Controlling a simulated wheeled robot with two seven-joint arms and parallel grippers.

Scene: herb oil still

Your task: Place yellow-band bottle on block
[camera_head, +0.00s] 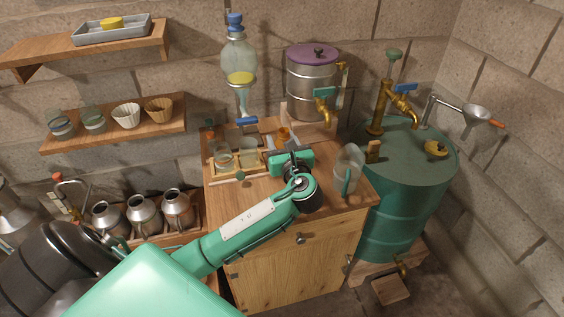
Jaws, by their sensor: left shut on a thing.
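My left gripper (287,148) is over the wooden worktop, in front of the separating flask. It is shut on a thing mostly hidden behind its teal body. A small amber-orange piece (283,134) shows just beyond the fingers; I cannot tell whether it is part of the held thing. No yellow band can be made out on it. A small wooden block (373,151) stands on the near left edge of the green drum's top; I cannot tell whether it is the task's block. My right gripper is not in view.
A wooden rack with glass jars (222,159) is left of the gripper. A clear jug (346,168) stands to its right. Behind are the glass flask (239,62) and a steel pot (311,84). The green drum (400,205) stands right. The worktop's front right is bare.

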